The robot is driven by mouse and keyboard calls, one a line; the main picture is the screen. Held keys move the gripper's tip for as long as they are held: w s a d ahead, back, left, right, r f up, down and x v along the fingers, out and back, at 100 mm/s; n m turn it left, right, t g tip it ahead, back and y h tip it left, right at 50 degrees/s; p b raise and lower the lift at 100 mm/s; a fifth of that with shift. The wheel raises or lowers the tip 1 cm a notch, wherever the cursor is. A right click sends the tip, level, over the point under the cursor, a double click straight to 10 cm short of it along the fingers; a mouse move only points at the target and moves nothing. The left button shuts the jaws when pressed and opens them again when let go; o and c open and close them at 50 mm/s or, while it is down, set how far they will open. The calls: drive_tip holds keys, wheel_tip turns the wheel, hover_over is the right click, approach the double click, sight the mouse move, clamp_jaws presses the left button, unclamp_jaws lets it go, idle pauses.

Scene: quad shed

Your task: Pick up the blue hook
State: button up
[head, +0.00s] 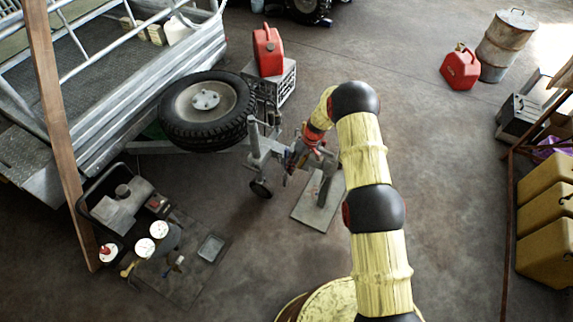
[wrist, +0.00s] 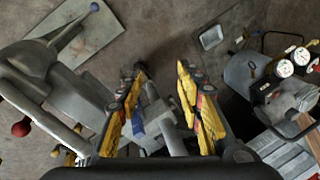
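A small blue piece (wrist: 138,123), which looks like the blue hook, shows in the wrist view close to the inner side of the left finger. It is against grey metal of the trailer hitch, and its full shape is hidden. My gripper (wrist: 160,75) is open, with its yellow-and-black fingers wide apart on either side of the grey hitch metal (wrist: 160,122). I cannot tell whether a finger touches the blue piece. In the head view my gripper is down at the trailer hitch (head: 255,145), partly hidden by my arm, and the hook cannot be made out.
A trailer with a spare tyre (head: 207,108) stands at the left. A red jerrycan (head: 268,50) rests on a crate behind the hitch. A compressor with gauges (head: 125,205) is at the lower left. Another red can (head: 461,68) and a rusty drum (head: 505,47) stand at the back right.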

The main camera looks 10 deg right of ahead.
sight(286, 152)
drive_tip(key=w+r+n+t, duration=0.1)
drive_tip(key=w+n+t, duration=0.2)
drive_tip(key=w+n, duration=0.55)
drive_tip(key=w+f+m+b, duration=0.1)
drive_tip(key=f, duration=0.1)
drive_tip(key=w+a+f, duration=0.1)
drive_tip(key=f, duration=0.1)
drive_tip(key=w+a+f+m+b, duration=0.1)
drive_tip(key=w+f, duration=0.1)
drive_tip(key=shift+w+a+f+m+b, duration=0.1)
drive_tip(key=shift+a+f+m+b, duration=0.15)
drive_tip(key=shift+m+b, duration=0.1)
drive_tip(key=shift+c, duration=0.6)
drive_tip(key=c, duration=0.7)
clamp_jaws()
